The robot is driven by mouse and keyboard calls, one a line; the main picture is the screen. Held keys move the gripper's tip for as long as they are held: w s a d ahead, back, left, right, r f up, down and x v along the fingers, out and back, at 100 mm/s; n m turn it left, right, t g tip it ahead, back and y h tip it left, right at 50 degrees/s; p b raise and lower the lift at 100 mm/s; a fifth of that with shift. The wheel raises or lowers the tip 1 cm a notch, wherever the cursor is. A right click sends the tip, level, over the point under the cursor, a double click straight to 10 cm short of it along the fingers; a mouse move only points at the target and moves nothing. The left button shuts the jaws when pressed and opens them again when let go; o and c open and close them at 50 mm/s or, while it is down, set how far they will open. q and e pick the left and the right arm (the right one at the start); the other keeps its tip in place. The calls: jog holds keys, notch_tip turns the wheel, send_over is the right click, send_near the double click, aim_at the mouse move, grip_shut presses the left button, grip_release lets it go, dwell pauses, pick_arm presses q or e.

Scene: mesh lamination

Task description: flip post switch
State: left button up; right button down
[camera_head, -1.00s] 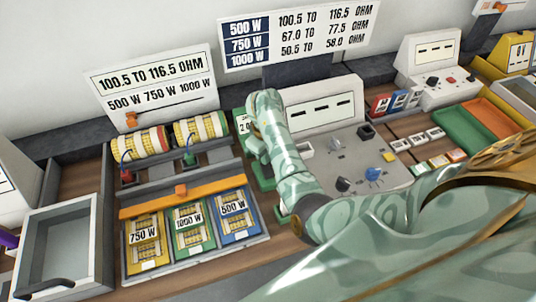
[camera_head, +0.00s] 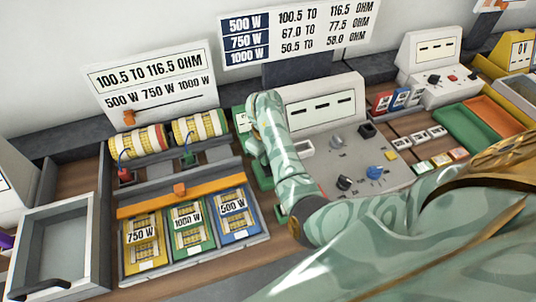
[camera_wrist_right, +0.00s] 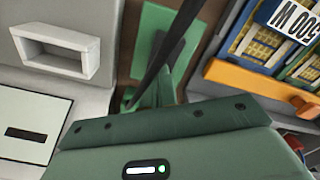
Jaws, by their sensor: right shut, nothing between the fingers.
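The grey control console (camera_head: 325,165) stands right of my right arm. It carries dark knobs (camera_head: 343,183), a blue knob (camera_head: 375,172) and a black block-shaped part (camera_head: 366,130). I cannot tell which part is the post switch. A green stand (camera_head: 241,121) with a partly hidden label is just left of my arm. My right gripper (camera_head: 260,158) is low by this stand, mostly hidden in the head view. In the right wrist view the gripper (camera_wrist_right: 165,85) is shut and empty over a green plate (camera_wrist_right: 153,30). A dark slanted bar (camera_wrist_right: 175,50) crosses there. My left gripper is out of view.
Left of the arm, a rack (camera_head: 180,210) holds yellow, green and blue wattage cards behind an orange bar. Two yellow-banded coils (camera_head: 200,128) lie behind it. A grey tray (camera_head: 60,240) is at far left. Green and orange trays (camera_head: 465,130) stand at right.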

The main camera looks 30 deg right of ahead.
notch_tip(320, 180, up, 7)
jog(key=p, duration=0.5)
jog(key=shift+s, duration=0.1)
dwell(0.6)
